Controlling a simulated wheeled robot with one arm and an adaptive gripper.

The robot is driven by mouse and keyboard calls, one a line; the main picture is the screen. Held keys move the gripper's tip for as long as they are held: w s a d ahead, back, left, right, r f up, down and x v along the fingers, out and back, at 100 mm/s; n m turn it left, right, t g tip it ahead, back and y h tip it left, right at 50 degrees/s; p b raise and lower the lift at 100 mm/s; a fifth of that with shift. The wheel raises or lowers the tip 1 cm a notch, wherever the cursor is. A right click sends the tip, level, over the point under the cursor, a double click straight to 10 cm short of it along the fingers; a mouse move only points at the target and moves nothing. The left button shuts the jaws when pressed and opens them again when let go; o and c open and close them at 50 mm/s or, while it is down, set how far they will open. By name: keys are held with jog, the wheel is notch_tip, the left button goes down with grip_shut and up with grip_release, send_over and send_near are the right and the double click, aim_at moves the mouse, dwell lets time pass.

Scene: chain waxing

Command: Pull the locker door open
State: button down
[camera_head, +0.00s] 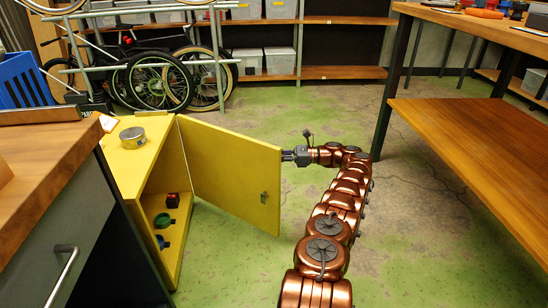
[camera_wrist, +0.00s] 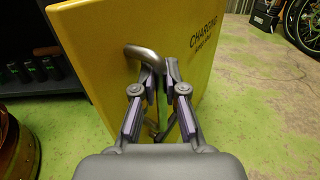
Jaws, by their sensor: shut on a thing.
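The yellow locker (camera_head: 145,168) stands at the left with its door (camera_head: 232,175) swung wide open, showing the inside. The door also shows in the wrist view (camera_wrist: 105,45), with dark lettering on its outer face. A grey metal bar handle (camera_wrist: 140,52) sticks out from that face; the door hides it in the head view. My gripper (camera_wrist: 160,78) is shut on the handle, its two fingers at either side of the bar. In the head view my gripper (camera_head: 287,156) is at the door's far upper edge, partly behind the door.
A red item (camera_head: 173,200), a green item (camera_head: 162,219) and a blue item sit inside the locker. A round tin (camera_head: 132,137) rests on top. A wooden bench (camera_head: 470,130) stands at the right, a drawer cabinet (camera_head: 70,230) at the near left.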

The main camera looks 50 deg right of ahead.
jog(key=c, duration=1.2)
grip_release()
jog(key=shift+r, duration=0.15)
